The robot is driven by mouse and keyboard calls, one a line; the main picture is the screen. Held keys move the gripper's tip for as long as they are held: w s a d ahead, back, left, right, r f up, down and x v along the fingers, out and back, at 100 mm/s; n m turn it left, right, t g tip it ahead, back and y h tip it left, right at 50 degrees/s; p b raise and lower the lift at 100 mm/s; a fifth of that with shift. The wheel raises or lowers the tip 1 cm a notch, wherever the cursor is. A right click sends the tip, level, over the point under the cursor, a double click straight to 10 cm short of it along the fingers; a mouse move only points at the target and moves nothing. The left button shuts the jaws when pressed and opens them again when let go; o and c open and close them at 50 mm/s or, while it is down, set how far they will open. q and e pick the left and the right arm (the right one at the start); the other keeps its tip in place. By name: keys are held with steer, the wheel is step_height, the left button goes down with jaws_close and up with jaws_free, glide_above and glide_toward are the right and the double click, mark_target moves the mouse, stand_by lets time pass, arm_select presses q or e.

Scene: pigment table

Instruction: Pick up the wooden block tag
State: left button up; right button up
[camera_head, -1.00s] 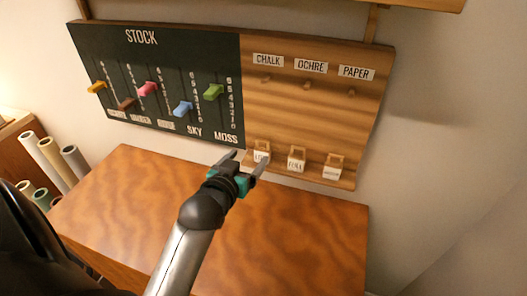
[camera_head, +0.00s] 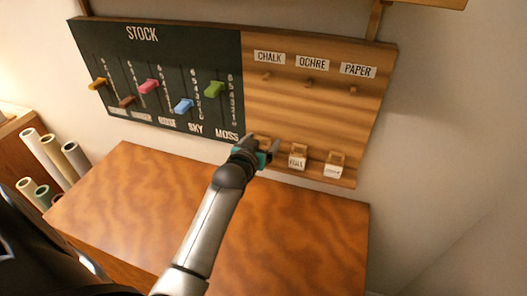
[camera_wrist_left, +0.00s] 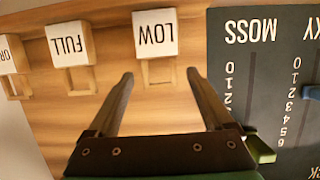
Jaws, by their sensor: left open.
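Several wooden block tags with white lettered faces sit along the bottom ledge of the board. The LOW tag (camera_wrist_left: 156,33) is upside down in the wrist view, with its wooden loop between the fingertips of my left gripper (camera_wrist_left: 160,74). The fingers are open on either side of the loop and nothing is gripped. In the head view my left gripper (camera_head: 268,150) largely hides that tag. The FULL tag (camera_head: 297,161) is just right of it and also shows in the wrist view (camera_wrist_left: 68,44). A third tag (camera_head: 333,170) is farther right. My right gripper is not in view.
The dark STOCK panel (camera_head: 150,52) with coloured sliders is left of the tags. Pegs under the CHALK, OCHRE and PAPER labels (camera_head: 312,65) are above and empty. The wooden table (camera_head: 300,235) below is clear. Paper rolls (camera_head: 50,160) stand at left.

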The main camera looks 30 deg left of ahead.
arm_select(q)
steer(key=shift+w+a+f, duration=0.15)
steer(key=shift+w, duration=0.4)
jaws_close()
stand_by(0.4)
